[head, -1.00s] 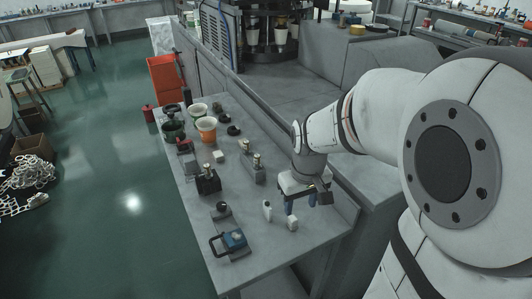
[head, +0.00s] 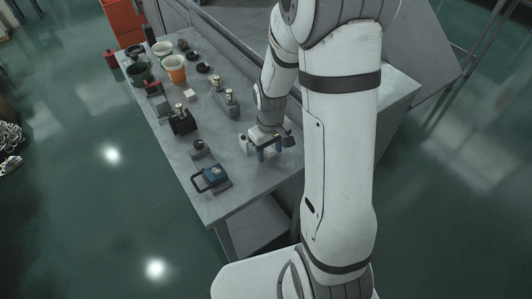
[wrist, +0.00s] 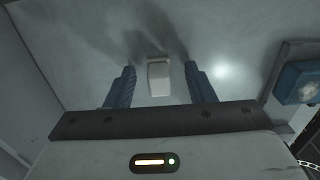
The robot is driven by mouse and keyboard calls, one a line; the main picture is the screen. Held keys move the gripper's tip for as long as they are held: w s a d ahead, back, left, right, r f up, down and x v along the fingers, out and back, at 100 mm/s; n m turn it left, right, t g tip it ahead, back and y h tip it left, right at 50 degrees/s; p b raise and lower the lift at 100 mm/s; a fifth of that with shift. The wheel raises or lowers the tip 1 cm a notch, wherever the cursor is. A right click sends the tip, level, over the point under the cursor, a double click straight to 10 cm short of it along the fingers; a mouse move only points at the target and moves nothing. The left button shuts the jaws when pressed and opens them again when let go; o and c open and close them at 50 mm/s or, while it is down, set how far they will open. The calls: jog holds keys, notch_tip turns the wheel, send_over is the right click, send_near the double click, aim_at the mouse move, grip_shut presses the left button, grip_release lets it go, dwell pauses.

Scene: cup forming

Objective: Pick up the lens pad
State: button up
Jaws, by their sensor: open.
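A small pale block, which looks like the lens pad (wrist: 158,78), stands on the grey table between my fingers in the wrist view. My gripper (wrist: 160,84) is open, with one blue finger on each side of the pad and a visible gap to both. In the head view my gripper (head: 270,155) is low over the front right part of the table. There the block between the fingers cannot be made out. A small white thing (head: 243,143) shows just left of my gripper; I cannot tell whether it is the same piece.
A blue device with a black handle (head: 212,177) lies near the table's front left edge; its blue part shows at right in the wrist view (wrist: 299,83). Dark fixtures (head: 182,122), an orange cup (head: 175,69) and a pale cup (head: 162,49) stand farther back on the table (head: 240,199).

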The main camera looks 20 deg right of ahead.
aim_at(270, 150)
jog(key=shift+f, duration=0.15)
jog(key=c, duration=1.1)
jog(key=shift+o, duration=0.2)
notch_tip(270, 150, up, 10)
jog(key=shift+r, duration=0.1)
jog(key=o, duration=0.4)
jog(key=c, duration=0.3)
jog(key=shift+c, duration=0.2)
jog(key=shift+s, duration=0.1)
